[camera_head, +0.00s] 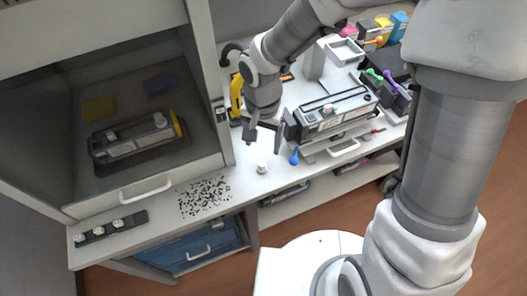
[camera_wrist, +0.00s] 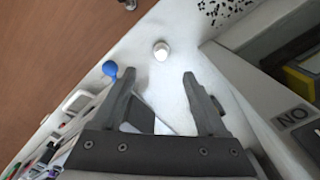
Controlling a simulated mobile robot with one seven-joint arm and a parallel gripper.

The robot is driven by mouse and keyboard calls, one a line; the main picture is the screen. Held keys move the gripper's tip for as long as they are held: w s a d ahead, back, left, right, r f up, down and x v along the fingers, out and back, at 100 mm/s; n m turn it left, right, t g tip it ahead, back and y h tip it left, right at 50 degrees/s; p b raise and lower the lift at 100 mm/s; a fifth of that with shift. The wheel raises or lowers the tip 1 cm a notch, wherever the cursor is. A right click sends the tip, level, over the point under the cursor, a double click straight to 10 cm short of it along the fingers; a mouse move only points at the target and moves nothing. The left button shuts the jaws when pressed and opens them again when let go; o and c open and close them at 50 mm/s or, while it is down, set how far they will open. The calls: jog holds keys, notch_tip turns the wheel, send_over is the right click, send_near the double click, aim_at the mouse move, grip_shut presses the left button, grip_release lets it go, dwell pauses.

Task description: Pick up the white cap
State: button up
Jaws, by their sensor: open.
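The white cap (camera_head: 262,168) stands on the white worktop near its front edge. It also shows in the wrist view (camera_wrist: 161,50), beyond the fingertips and roughly centred between them. My gripper (camera_head: 264,140) is open and empty above the worktop, just behind the cap in the head view. In the wrist view both fingers of my gripper (camera_wrist: 160,78) are spread apart, and neither touches the cap.
A blue-headed tool (camera_head: 294,157) lies just right of the cap. A toner cartridge (camera_head: 335,112) rests on a stand further right. A glass-fronted cabinet (camera_head: 135,140) stands left. Black specks (camera_head: 204,196) cover the worktop left of the cap.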

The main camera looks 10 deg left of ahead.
aim_at(262, 164)
notch_tip(262, 164, down, 11)
jog(key=shift+a+r+b, duration=0.1)
jog(key=shift+a+b, duration=0.05)
jog(key=shift+b, duration=0.15)
dwell(0.4)
grip_shut()
